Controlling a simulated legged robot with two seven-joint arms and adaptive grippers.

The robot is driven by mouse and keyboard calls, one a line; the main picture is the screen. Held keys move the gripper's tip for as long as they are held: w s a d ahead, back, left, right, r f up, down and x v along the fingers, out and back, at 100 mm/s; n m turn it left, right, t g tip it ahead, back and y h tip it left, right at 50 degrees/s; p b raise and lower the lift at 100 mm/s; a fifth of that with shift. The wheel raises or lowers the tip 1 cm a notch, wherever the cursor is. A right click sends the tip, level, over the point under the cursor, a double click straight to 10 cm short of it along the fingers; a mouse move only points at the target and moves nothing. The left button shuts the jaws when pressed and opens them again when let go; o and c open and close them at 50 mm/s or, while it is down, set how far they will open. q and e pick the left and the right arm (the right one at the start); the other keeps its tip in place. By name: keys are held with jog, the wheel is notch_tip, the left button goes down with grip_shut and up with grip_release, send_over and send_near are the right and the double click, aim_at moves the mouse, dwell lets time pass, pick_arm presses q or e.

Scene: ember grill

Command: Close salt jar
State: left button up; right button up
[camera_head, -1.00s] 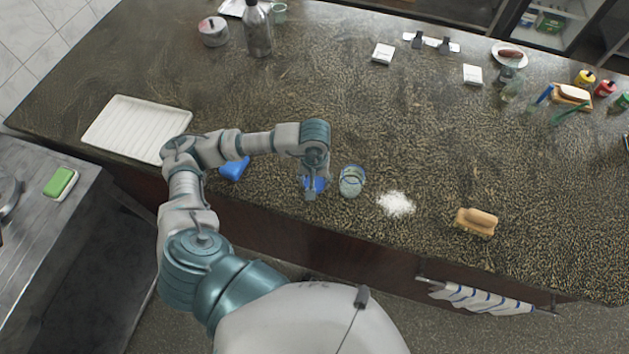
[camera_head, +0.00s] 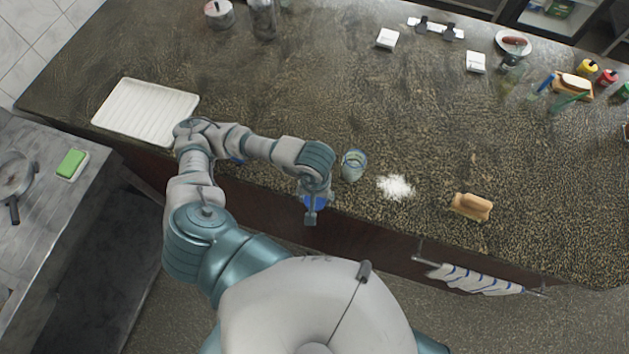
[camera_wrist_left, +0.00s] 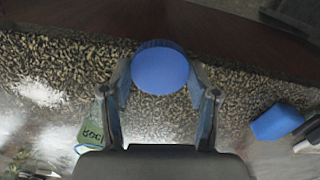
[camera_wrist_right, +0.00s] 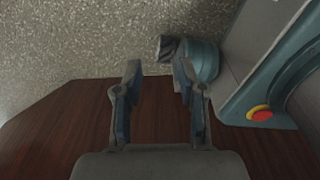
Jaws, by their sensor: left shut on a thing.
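The salt jar (camera_head: 353,165) is a clear glass jar standing open on the counter near its front edge. Its label shows at the left in the left wrist view (camera_wrist_left: 93,132), partly hidden by my finger. My left gripper (camera_head: 312,207) is shut on a round blue lid (camera_wrist_left: 160,70), which also shows in the head view (camera_head: 316,202). It holds the lid left of the jar and nearer me, by the counter's front edge, apart from the jar. My right gripper (camera_wrist_right: 158,85) is open and empty, over the floor and the brown counter front; the head view does not show it.
Spilled salt (camera_head: 395,187) lies right of the jar, and a tan bun (camera_head: 472,206) farther right. A blue object (camera_wrist_left: 275,122) lies on the counter on the other side. A white tray (camera_head: 145,112) is at the left. The counter middle is clear.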

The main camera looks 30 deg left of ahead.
pick_arm(q)
jog(key=shift+s+d+r+p, duration=0.15)
jog(key=shift+s+d+p, duration=0.1)
jog(key=shift+s+p, duration=0.65)
jog(key=shift+s+d+r+p, duration=0.2)
jog(key=shift+s+p, duration=0.25)
jog(key=shift+p, duration=0.8)
jog(key=shift+s+d+f+p, duration=0.2)
jog(key=shift+s+d+p, duration=0.15)
jog(key=shift+s, duration=0.3)
